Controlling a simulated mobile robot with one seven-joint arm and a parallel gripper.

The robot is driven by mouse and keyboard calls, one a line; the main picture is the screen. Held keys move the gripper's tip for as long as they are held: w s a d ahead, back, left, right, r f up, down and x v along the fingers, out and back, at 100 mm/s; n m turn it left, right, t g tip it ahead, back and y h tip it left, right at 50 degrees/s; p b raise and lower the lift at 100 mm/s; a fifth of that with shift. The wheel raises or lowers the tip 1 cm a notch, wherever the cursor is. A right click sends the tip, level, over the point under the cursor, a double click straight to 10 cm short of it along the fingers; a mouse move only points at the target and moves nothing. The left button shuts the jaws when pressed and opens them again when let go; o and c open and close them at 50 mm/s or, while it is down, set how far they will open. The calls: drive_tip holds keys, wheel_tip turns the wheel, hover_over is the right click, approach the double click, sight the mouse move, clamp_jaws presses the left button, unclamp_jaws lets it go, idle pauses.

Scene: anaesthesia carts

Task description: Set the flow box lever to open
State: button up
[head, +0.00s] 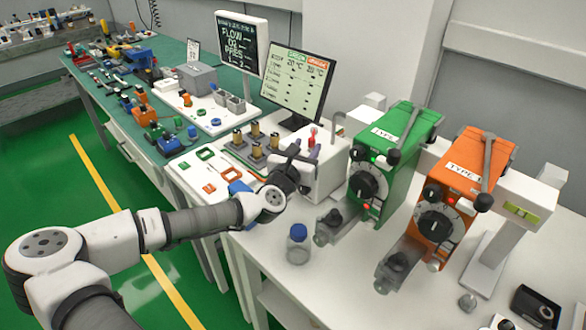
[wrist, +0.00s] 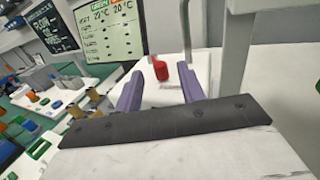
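The flow box (head: 325,172) is a white box on the white table, left of the green vaporizer in the head view. Its lever has a red knob (head: 312,137) and stands up at the box's top; the red knob also shows in the wrist view (wrist: 160,70). My gripper (head: 296,158) is at the left side of the box. In the wrist view its two purple fingers (wrist: 160,84) are apart, with the red knob seen in the gap between them. I cannot tell whether either finger touches the lever. The lever's base is not clear.
A green unit (head: 392,155) and an orange unit (head: 462,195) stand right of the box. A monitor (head: 297,83) stands behind it. Brass-coloured cylinders (head: 256,145) stand left of my gripper. A blue-capped bottle (head: 298,244) stands in front. The table's front middle is clear.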

drive_tip(key=b+v, duration=0.3)
drive_tip(key=v, duration=0.8)
